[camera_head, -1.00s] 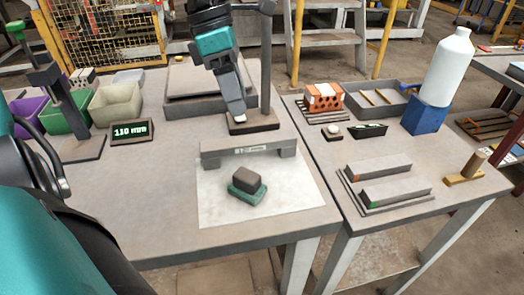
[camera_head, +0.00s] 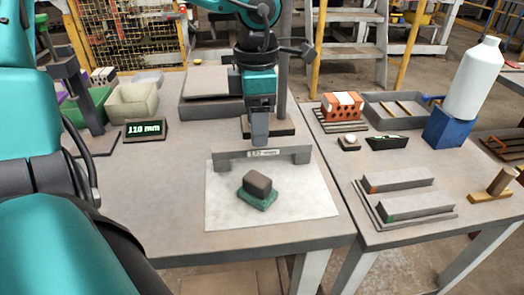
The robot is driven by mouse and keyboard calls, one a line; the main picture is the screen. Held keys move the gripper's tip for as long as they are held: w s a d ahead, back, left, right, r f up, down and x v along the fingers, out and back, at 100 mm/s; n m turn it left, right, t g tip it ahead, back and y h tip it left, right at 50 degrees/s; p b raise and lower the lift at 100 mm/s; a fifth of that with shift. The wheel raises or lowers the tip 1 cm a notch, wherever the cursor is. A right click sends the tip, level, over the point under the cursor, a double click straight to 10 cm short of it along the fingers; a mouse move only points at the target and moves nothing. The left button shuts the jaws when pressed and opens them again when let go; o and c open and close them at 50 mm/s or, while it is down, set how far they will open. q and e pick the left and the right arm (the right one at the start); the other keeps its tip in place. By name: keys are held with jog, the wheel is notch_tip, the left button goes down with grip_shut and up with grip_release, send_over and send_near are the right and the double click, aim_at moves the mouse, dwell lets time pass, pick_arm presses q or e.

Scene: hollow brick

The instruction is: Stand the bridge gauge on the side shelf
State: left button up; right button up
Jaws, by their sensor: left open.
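The bridge gauge (camera_head: 233,161), a grey bar with a leg at each end and a pale label in its middle, stands upright on the back edge of a white sheet on the main table. My left gripper (camera_head: 259,141) points down at the middle of the gauge's bar, its fingertips right at or just above the top edge. It is open; seen edge-on, the gap between its fingers does not show, and I cannot tell whether it touches the bar. My right gripper is not in view. The side table (camera_head: 338,172), perhaps the side shelf, adjoins on the right.
A dark block on a green base (camera_head: 257,191) sits on the sheet before the gauge. A dark post stands behind my gripper. The side table holds a hollow orange brick (camera_head: 341,107), a two-bar rack (camera_head: 410,207), a white bottle (camera_head: 474,80) on a blue block and a grey tray.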

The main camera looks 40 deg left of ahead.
aim_at(262, 153)
pick_arm(q)
jog(key=f, duration=0.2)
jog(key=d+f, duration=0.1)
jog(key=f, duration=0.1)
jog(key=shift+w+b, duration=0.1)
jog(key=shift+b, duration=0.25)
jog(key=shift+f, duration=0.45)
jog(key=shift+c, duration=0.5)
grip_shut()
